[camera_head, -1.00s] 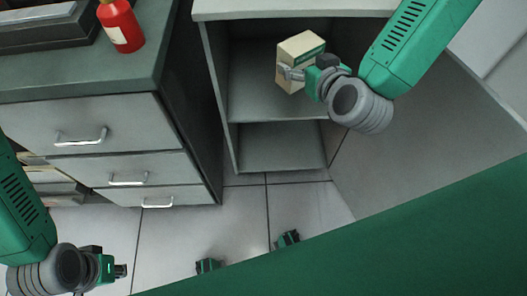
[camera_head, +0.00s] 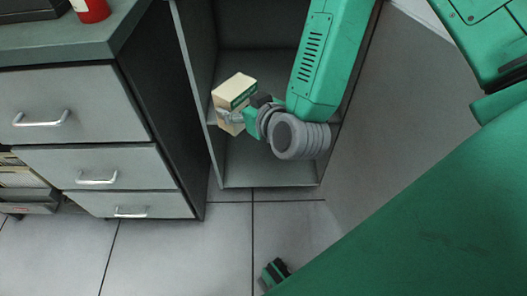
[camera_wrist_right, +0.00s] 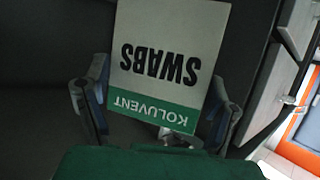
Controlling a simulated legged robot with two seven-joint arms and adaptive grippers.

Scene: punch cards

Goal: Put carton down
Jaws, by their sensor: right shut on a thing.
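The carton (camera_head: 234,92) is a cream box with a green band, held inside the open grey shelf unit, near its left wall. In the right wrist view the carton (camera_wrist_right: 172,55) fills the middle and reads "SWABS" and "KOLUVENT" upside down. My right gripper (camera_head: 230,117) is shut on the carton, with one finger at each side of it in the wrist view. I cannot tell whether the carton touches the shelf board (camera_head: 275,150) below. My left gripper is out of the head view.
A grey drawer cabinet (camera_head: 85,118) with several handles stands left of the shelf unit. A red bottle (camera_head: 91,9) stands on its top. The shelf unit's left wall (camera_head: 192,80) is close to the carton. The tiled floor (camera_head: 170,250) in front is mostly clear.

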